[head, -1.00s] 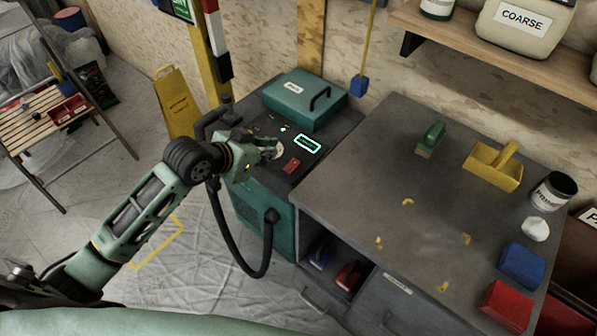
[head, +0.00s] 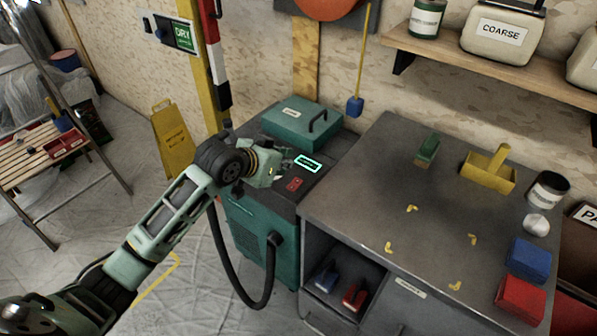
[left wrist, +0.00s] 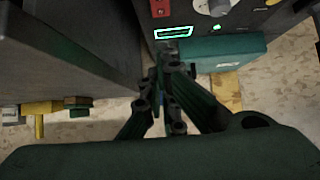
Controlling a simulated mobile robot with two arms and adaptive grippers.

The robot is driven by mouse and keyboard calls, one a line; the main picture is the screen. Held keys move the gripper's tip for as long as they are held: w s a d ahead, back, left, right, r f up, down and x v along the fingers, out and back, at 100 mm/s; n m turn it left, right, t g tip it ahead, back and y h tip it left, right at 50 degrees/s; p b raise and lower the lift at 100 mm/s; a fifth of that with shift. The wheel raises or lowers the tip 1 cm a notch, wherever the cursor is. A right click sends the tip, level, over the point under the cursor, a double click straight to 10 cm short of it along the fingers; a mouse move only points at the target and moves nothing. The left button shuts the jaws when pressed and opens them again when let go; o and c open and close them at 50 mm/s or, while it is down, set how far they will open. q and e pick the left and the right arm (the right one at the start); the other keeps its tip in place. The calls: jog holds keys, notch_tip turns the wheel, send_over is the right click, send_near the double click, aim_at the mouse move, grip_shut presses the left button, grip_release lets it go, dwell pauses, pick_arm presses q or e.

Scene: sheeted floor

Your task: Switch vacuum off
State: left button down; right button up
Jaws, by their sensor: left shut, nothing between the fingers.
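The vacuum is a teal cabinet (head: 250,236) with a dark top panel. On the panel are a display lit with a bright cyan frame (head: 307,163) and a red switch or label (head: 294,184). In the left wrist view the display (left wrist: 173,32), the red piece (left wrist: 160,8), a pale round dial (left wrist: 210,5) and a small green light (left wrist: 217,27) show at the top. My left gripper (head: 286,160) is over the panel, left of the display, shut and empty. In the head view it hides the dial. In the left wrist view its fingers (left wrist: 165,72) are together; contact cannot be told.
A teal box with a black handle (head: 302,127) sits at the panel's back. A black hose (head: 240,300) loops down in front. A yellow floor sign (head: 172,140) stands left.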

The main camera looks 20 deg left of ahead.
pick_arm(q)
send_over(300, 182)
jog(key=f, duration=0.4)
jog(key=shift+s+a+f, duration=0.15)
jog(key=shift+s, duration=0.25)
notch_tip(300, 182, down, 3)
jog(key=shift+w+r, duration=0.1)
jog(key=shift+r, duration=0.05)
jog(key=shift+f, duration=0.65)
pick_arm(e)
jog(key=shift+s+a+r, duration=0.2)
jog(key=shift+s+a, duration=0.15)
pick_arm(q)
jog(key=shift+w+f, duration=0.1)
jog(key=shift+w+f+p, duration=0.15)
jog(key=shift+w+p, duration=0.05)
jog(key=shift+p, duration=0.1)
pick_arm(e)
jog(key=shift+s+d, duration=0.15)
jog(key=shift+s, duration=0.1)
jog(key=shift+d, duration=0.1)
